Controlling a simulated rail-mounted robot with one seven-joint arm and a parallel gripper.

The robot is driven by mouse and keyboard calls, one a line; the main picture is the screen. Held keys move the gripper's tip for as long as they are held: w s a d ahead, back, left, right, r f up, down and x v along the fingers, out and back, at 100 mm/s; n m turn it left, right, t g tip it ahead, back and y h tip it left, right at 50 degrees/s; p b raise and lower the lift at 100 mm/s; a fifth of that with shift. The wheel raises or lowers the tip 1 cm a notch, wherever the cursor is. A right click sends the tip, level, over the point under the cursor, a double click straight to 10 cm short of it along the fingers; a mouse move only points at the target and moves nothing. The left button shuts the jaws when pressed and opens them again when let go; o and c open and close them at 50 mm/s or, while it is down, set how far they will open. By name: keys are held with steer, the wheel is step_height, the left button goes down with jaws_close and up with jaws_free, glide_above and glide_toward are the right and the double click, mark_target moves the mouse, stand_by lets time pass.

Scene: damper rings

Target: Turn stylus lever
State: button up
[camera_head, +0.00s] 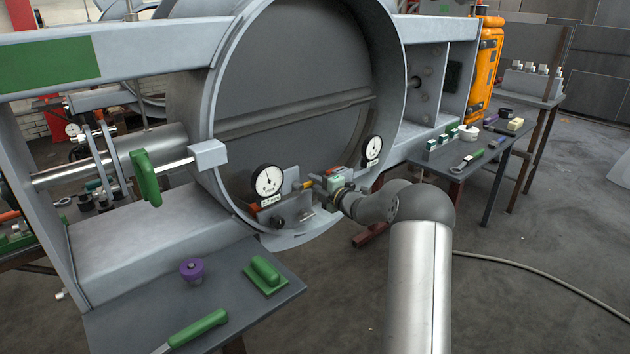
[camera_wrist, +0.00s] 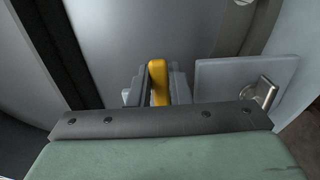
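A yellow lever (camera_wrist: 158,82), taken as the stylus lever, stands in the middle of the wrist view. In the head view it is a small yellow-orange piece (camera_head: 307,184) inside the lower part of the big grey ring, between two dial gauges. My gripper (camera_head: 319,183) is at the lever's right end in the head view. In the wrist view grey parts lie close on both sides of the lever, and the green and dark gripper body hides its lower end. Whether the fingers touch or clamp the lever does not show.
A left dial gauge (camera_head: 267,181) and a right dial gauge (camera_head: 373,148) flank my gripper closely. A light plate with a metal fitting (camera_wrist: 265,92) is right of the lever. The ring wall (camera_head: 215,130) encloses the area. A front table (camera_head: 215,270) holds green tools and a purple-topped part.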

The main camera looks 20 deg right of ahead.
steer(key=o, duration=0.4)
steer(key=shift+s, duration=0.1)
steer(key=shift+b+v, duration=0.6)
steer(key=shift+v, duration=0.3)
steer(key=shift+s, duration=0.1)
steer(key=b+v, duration=0.2)
steer(key=v, duration=0.3)
steer(key=shift+s+d, duration=0.1)
steer(key=shift+s, duration=0.3)
